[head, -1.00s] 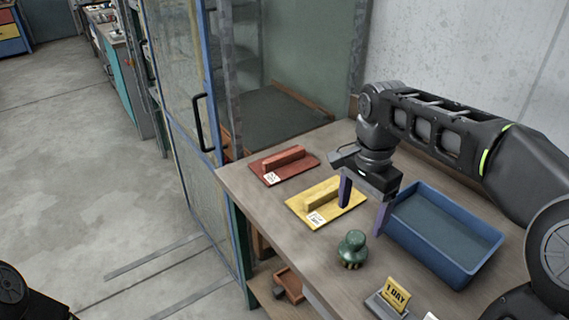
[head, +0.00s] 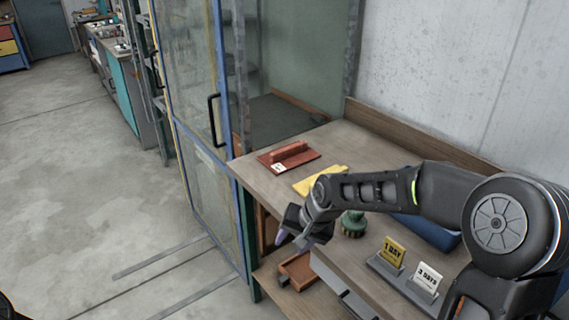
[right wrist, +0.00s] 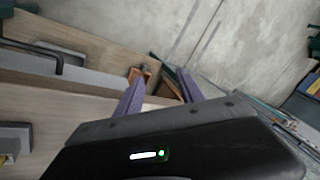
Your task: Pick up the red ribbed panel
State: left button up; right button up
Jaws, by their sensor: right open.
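The red ribbed panel (head: 288,157) lies flat at the far left corner of the workbench in the head view, its raised rib up and a small white label on its near edge. My right gripper (head: 293,243) is at the bench's front edge, nearer to me than the panel and apart from it. Its purple fingers point down and to the left. In the right wrist view its fingers (right wrist: 158,92) are spread with nothing held between them. The red panel does not show in that view. My left gripper is not in view.
A yellow panel (head: 312,186) lies beside the red one, partly behind my right arm. A green knobbed object (head: 353,224), a blue tray (head: 432,232) and a sign stand (head: 402,277) are on the workbench (head: 262,178). A glass-panelled door (head: 190,110) stands left of the bench.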

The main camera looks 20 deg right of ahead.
jog(key=s+a+f+n+g+y, duration=0.1)
jog(key=a+f, duration=0.2)
jog(key=f, duration=0.2)
jog(key=s+a+f, duration=0.2)
jog(key=f, duration=0.4)
jog(key=s+a+f+n+g, duration=0.1)
jog(key=s+a+f, duration=0.2)
jog(key=s+f, duration=0.3)
jog(key=s+a+f+n+g, duration=0.1)
jog(key=s+a+f, duration=0.3)
jog(key=s+f, duration=0.2)
jog(key=s+a+f+n+y, duration=0.1)
jog(key=s+a+f, duration=0.2)
jog(key=s+f, duration=0.3)
jog(key=s, duration=0.4)
jog(key=shift+a+n+g, duration=0.25)
jog(key=shift+n+g, duration=0.15)
jog(key=shift+c, duration=0.4)
